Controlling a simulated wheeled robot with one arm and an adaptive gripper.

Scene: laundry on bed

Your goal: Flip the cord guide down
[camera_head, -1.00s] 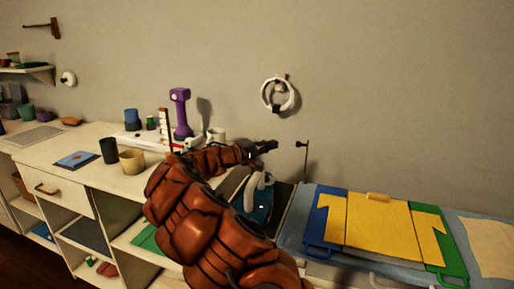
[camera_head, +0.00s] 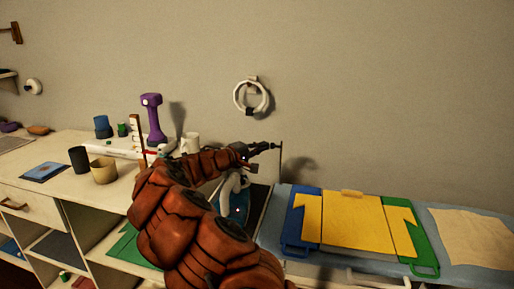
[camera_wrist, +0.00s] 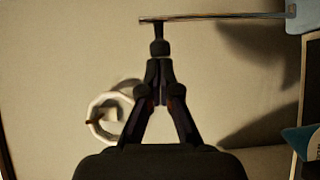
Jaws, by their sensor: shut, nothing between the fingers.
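The cord guide (camera_head: 281,165) is a thin upright rod behind the iron, near the wall, with a dark piece at its top. In the wrist view the rod (camera_wrist: 225,17) runs across the top of the picture, and the dark piece (camera_wrist: 158,45) points from its end toward my fingers. My gripper (camera_head: 272,147) is shut and empty, its tips right at this dark piece. In the wrist view my fingertips (camera_wrist: 160,63) meet or nearly meet it; I cannot tell whether they touch. The blue and white iron (camera_head: 236,200) stands below my gripper, partly hidden by my arm.
A yellow, blue and green folding board (camera_head: 355,222) lies on the light-blue surface at the right. A white ring (camera_head: 240,98) hangs on the wall. The shelf top at the left holds a purple dumbbell (camera_head: 153,120) and several cups. The air right of the rod is clear.

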